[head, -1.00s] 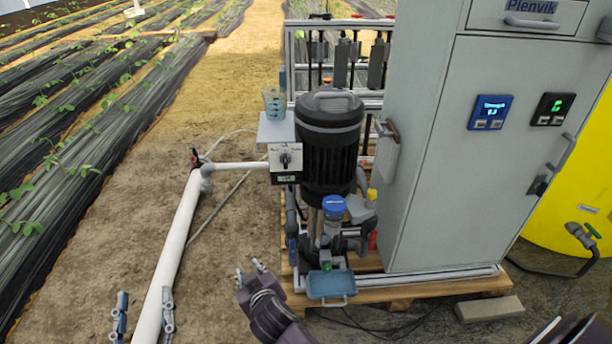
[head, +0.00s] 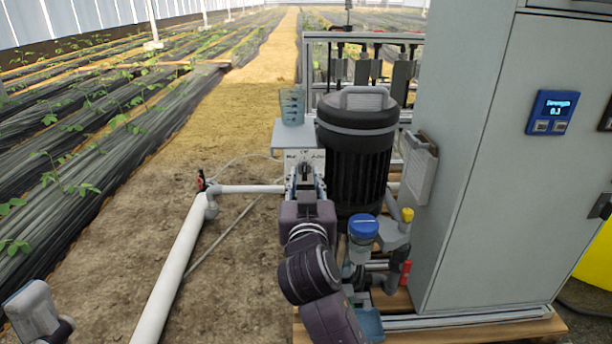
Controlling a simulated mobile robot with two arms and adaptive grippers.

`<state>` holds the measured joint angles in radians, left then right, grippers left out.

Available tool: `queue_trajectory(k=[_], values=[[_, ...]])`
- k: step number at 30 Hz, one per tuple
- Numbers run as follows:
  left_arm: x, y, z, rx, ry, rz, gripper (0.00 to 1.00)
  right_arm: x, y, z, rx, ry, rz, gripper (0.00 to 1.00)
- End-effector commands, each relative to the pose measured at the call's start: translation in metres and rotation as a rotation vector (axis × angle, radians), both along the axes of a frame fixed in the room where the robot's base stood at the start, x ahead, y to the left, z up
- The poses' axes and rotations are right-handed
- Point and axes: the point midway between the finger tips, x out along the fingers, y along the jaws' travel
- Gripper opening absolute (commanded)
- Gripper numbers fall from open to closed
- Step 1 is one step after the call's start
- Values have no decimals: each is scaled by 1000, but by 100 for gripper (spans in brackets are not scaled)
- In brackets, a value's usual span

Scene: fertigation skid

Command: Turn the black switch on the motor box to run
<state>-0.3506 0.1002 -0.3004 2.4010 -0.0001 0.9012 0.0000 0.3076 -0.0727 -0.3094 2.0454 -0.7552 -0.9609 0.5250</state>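The motor box (head: 314,158), small and pale, sits on the left side of the black motor (head: 358,160), under a grey shelf. Its black switch (head: 304,168) is on the front face and mostly hidden by my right gripper. My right gripper (head: 305,178) is in front of the box, its fingers apart, one on each side of the switch. I cannot tell whether they touch it. The switch's setting is not readable. At the lower left, only a grey and purple part of my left arm shows, with no fingers visible.
A clear cup (head: 292,106) stands on the grey shelf (head: 290,140) above the box. The grey cabinet (head: 470,170) rises at the right. A white pipe (head: 172,270) with a red valve handle (head: 201,181) lies left of the box. A blue-capped filter (head: 363,228) is below the motor.

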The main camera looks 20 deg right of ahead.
Motion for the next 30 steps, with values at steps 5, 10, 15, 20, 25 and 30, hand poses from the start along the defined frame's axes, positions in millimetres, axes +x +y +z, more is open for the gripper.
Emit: queue_trajectory(k=[5,10,15,20,25,30], values=[[0,0,-7,0,1,0,51,22,-6,-1,-1,0,-1,26],[1,0,-8,1,2,0,51,28,-9,-1,1,1,0,26],[1,0,-8,1,2,0,51,29,-9,-1,1,2,0,26],[1,0,-8,1,2,0,51,28,-8,-1,0,1,0,13],[1,0,-8,1,3,0,51,28,-8,-1,1,2,0,0],[1,0,-8,1,3,0,51,28,-8,-1,1,2,0,0]])
